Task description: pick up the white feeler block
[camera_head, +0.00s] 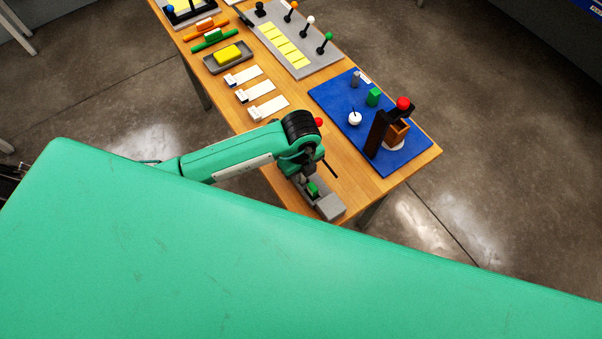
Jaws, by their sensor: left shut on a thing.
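My left gripper (309,186) points down at the near end of the wooden table. It is shut on a small green block (313,190), at a grey fixture (330,207); its fingers partly hide the block. I cannot tell whether the block touches the fixture. I cannot surely pick out a white feeler block. White pieces in view are a round white knob (355,118) on the blue board and several flat white strips (268,108) left of it. My right gripper is not in view.
The blue board (400,165) carries a dark upright post with a brown box and red knob (403,103), and a green block (373,97). A grey board (325,70) with yellow patches and a yellow block in a tray (228,54) lie farther back. My green body covers the foreground.

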